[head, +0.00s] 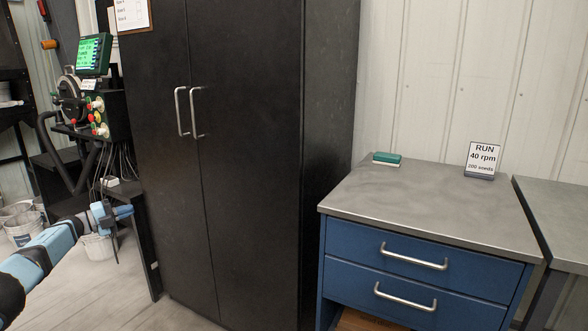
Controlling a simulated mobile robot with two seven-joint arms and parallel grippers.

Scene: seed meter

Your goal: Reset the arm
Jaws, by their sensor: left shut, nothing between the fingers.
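My left arm comes in from the left edge, light blue and black. My left gripper (116,252) is at its end, small in the picture, at the left in front of the dark stand. Its fingers look shut with nothing between them. It is well apart from the cabinet and the blue drawer unit. My right gripper is not in view.
A tall black cabinet (250,130) with two shut doors stands in the middle. A blue drawer unit (420,285) with a grey top holds a green and white block (387,158) and a "RUN 40 rpm" sign (482,160).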

